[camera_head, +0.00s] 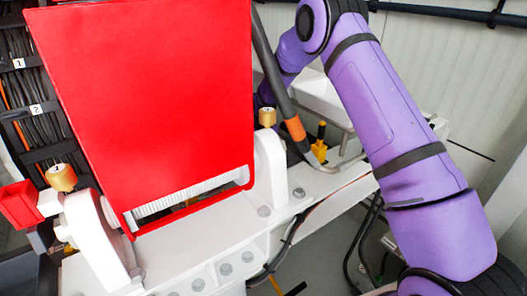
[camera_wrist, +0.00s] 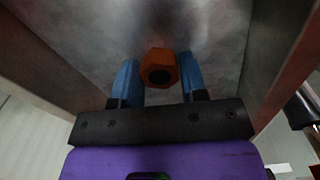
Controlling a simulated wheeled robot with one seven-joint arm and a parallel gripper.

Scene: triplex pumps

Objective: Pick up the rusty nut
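The rusty nut (camera_wrist: 158,68) is an orange-brown hexagonal nut with a dark hole, in the wrist view just above the picture's middle. It is against or near a grey metal surface (camera_wrist: 215,50). My gripper (camera_wrist: 157,78) is open, with one blue finger to the left of the nut and one to the right. I cannot tell how far the nut lies beyond the fingertips. In the head view the nut and my gripper are not visible; my purple arm reaches behind the red panel (camera_head: 150,95).
The red panel stands on a white machine frame (camera_head: 225,240) with several bolts. Brown-topped posts (camera_head: 62,177) stand at both sides. A grey bar with an orange band (camera_head: 294,128) leans beside my arm. In the wrist view, walls flank the grey surface on both sides.

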